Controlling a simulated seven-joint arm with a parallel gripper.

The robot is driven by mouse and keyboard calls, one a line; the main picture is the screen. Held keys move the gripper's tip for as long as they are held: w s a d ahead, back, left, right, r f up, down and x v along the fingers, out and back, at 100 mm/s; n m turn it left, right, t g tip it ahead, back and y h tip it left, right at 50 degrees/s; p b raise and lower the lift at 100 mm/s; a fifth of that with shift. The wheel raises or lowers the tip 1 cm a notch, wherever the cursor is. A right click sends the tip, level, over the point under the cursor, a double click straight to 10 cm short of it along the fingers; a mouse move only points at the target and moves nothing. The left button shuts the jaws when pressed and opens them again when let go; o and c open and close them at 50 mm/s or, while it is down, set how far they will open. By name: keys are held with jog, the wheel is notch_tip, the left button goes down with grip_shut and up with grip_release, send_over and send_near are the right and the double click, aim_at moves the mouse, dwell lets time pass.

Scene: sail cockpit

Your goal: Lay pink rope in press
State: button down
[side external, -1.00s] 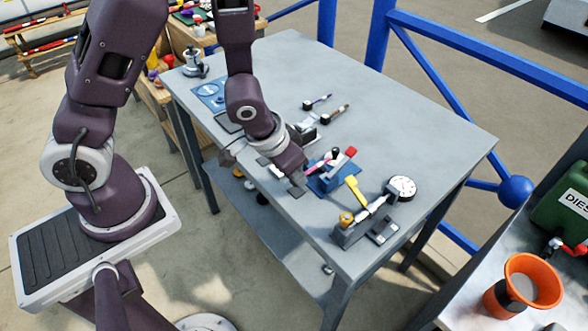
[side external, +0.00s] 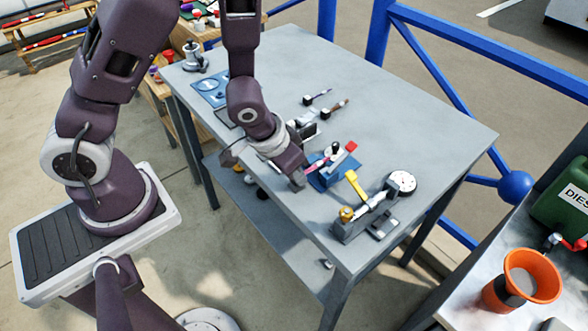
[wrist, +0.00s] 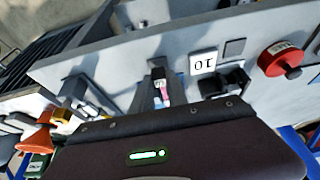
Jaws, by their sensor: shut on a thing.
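The pink rope (side external: 314,165) shows as a short pink piece between my gripper and the press in the side view. In the wrist view a pink bit of it (wrist: 164,86) shows at the fingers. The press (side external: 329,177) has a blue base and a red-tipped handle, and stands on the grey table. My gripper (side external: 299,182) is low over the table's near edge, just left of the press, and is shut on the rope. The arm hides part of the rope, and I cannot tell whether it touches the press.
A device with a yellow lever (side external: 355,186) and a round dial (side external: 402,183) stands right of the press on the grey table (side external: 400,125). Two small tools (side external: 318,97) lie behind. A blue mat (side external: 209,88) is at the far left. The table's back right is clear.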

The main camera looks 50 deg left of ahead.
jog(key=shift+f, duration=0.75)
jog(key=c, duration=0.8)
grip_release()
jog(key=shift+r, duration=3.65)
